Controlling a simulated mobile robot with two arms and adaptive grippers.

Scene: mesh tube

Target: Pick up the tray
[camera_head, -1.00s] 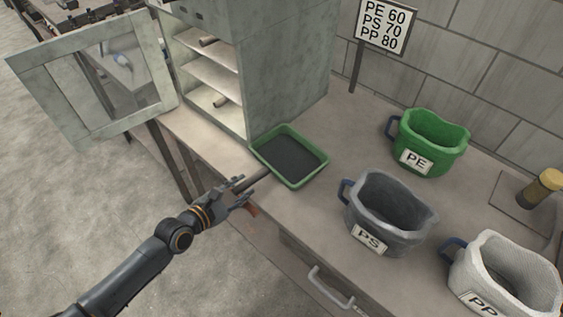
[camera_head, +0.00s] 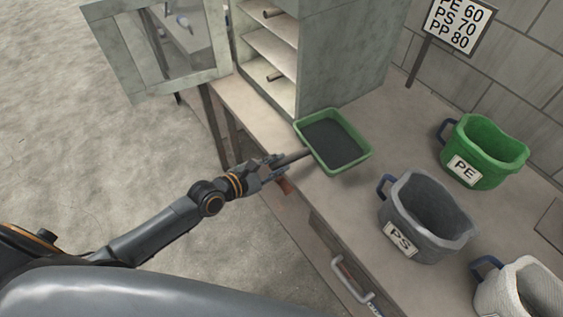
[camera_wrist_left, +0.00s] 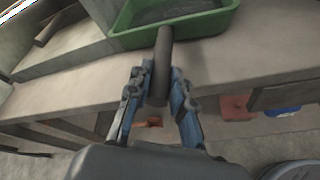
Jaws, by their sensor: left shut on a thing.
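The green tray (camera_head: 335,142) with a dark inside is at the workbench's front edge, beside the cabinet. I cannot tell whether it rests on the bench or is slightly raised. Its dark rod handle (camera_head: 298,156) points out over the edge toward me. My left gripper (camera_head: 278,165) is shut on this handle, the tray beyond the fingers. In the left wrist view the handle (camera_wrist_left: 163,52) runs between the fingers (camera_wrist_left: 160,77), and the green tray wall (camera_wrist_left: 192,28) is at the top. My right gripper is not in view.
The grey cabinet (camera_head: 345,55) stands behind the tray, its door (camera_head: 165,45) open to the left. The grey PS bin (camera_head: 428,215), green PE bin (camera_head: 485,150) and white PP bin (camera_head: 525,290) stand to the right. A drawer handle (camera_head: 352,280) sticks out from the bench front.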

